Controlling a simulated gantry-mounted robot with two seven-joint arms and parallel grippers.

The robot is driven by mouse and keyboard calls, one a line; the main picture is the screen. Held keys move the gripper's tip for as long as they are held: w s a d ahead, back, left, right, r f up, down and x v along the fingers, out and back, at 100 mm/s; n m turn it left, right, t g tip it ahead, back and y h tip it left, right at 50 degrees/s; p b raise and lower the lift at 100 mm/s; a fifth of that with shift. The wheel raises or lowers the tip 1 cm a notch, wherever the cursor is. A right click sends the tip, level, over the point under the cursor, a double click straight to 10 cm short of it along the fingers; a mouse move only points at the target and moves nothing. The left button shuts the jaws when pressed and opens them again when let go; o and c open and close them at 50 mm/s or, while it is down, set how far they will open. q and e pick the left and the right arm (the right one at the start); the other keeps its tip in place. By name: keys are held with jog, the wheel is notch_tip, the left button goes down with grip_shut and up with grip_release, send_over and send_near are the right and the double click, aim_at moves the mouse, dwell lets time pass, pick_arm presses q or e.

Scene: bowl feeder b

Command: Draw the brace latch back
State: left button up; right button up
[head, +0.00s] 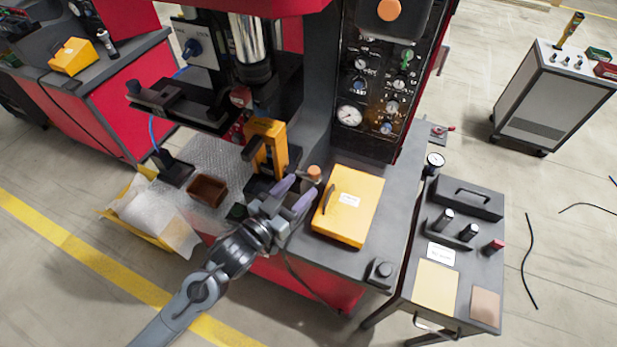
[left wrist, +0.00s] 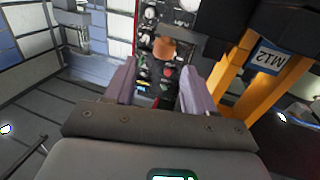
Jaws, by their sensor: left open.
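My left gripper (head: 295,192) is open, its two purple-grey fingers apart over the front of the press bench. In the left wrist view the fingers (left wrist: 159,78) stand either side of a gap with nothing held. An orange-topped knob (head: 314,173) is just beyond the fingertips; an orange-brown knob (left wrist: 164,48) shows ahead of the gap in the left wrist view. A yellow upright bracket (head: 265,146) stands left of the gripper; its label and legs (left wrist: 266,58) show at the right of the wrist view. I cannot tell for sure which part is the brace latch.
A yellow box (head: 348,205) lies close right of the gripper on the bench. A brown tray (head: 208,190) sits to the left. The gauge panel (head: 380,85) rises behind. A grey tool cart (head: 458,255) stands at the right.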

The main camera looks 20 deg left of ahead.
pick_arm(q)
jog(key=shift+v, duration=1.75)
jog(key=s+a+f+n+g+y, duration=0.1)
jog(key=s+a+f+g+y, duration=0.15)
jog(key=s+f+g, duration=0.5)
jog(key=s+a+f+n+g+y, duration=0.1)
jog(key=s+a+f+g+y, duration=0.3)
jog(key=s+f, duration=0.65)
notch_tip(320, 180, up, 26)
jog(key=s+d+g+h+p, duration=0.1)
jog(key=s+d+g+p, duration=0.1)
jog(key=p, duration=2.2)
jog(key=shift+s+f, duration=0.25)
jog(key=shift+s, duration=0.25)
jog(key=shift+d, duration=0.1)
